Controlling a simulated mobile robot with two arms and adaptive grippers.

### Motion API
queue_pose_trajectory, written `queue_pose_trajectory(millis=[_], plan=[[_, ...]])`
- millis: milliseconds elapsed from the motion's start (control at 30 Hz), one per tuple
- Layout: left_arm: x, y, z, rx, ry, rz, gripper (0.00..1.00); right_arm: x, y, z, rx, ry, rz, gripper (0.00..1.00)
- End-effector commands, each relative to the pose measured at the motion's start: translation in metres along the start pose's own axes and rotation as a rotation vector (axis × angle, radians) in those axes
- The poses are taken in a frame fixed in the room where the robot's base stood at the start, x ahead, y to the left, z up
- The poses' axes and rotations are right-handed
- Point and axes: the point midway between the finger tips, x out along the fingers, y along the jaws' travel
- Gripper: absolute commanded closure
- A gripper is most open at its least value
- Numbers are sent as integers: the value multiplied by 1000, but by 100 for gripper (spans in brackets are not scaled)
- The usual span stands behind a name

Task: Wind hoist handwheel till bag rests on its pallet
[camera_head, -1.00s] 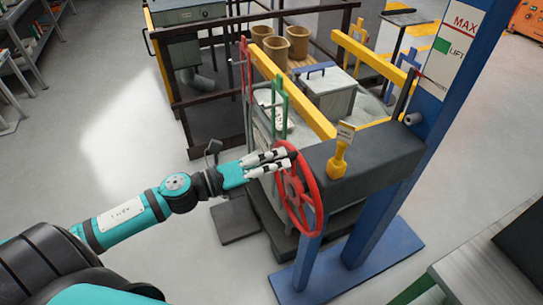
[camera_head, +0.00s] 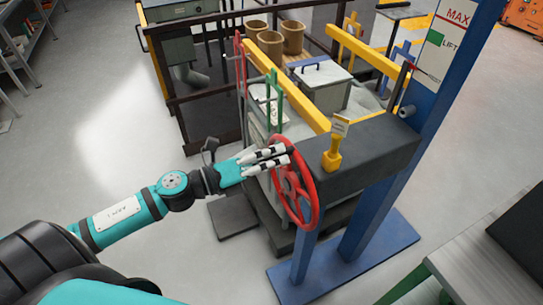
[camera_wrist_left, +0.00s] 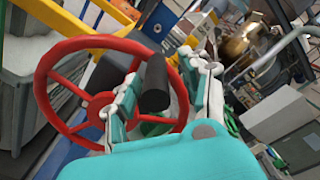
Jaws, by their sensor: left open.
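The red handwheel (camera_head: 307,205) is mounted on the near side of the dark grey hoist housing (camera_head: 375,150). My left gripper (camera_head: 283,154) is at the wheel's upper left rim, fingers pointing right. In the left wrist view, the red wheel (camera_wrist_left: 48,100) fills the left half, and its black crank handle (camera_wrist_left: 155,88) stands between the two spread fingers of my left gripper (camera_wrist_left: 168,72). The gripper is open; whether a finger touches the handle I cannot tell. My right gripper is out of view.
A yellow lever (camera_head: 333,155) stands on the housing. A blue post (camera_head: 440,100) carries a MAX/LIFT sign (camera_head: 452,40). The floor at left is clear.

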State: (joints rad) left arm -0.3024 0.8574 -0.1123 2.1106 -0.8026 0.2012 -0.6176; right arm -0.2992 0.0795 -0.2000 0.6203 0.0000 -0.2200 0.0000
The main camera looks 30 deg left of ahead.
Motion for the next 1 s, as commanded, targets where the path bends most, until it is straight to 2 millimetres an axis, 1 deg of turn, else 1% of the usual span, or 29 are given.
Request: queue_pose_trajectory(millis=[167, 267, 367, 467, 700, 800, 900, 1000], plan=[[-2, 1, 1, 0, -3, 3, 54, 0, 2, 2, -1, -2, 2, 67], [-8, 2, 1, -2, -4, 5, 54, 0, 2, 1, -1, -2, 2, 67], [-21, 2, 0, -2, -4, 6, 54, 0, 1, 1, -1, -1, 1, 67], [-38, 2, -1, -4, -4, 7, 54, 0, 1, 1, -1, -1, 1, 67], [-86, 1, -1, -4, -4, 6, 54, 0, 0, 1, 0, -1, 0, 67], [-102, 0, -1, -1, -3, 5, 54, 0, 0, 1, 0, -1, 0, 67], [-113, 0, -1, 0, -2, 2, 54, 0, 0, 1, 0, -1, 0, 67], [-119, -1, -1, 1, -2, 1, 54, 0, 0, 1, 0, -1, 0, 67]])
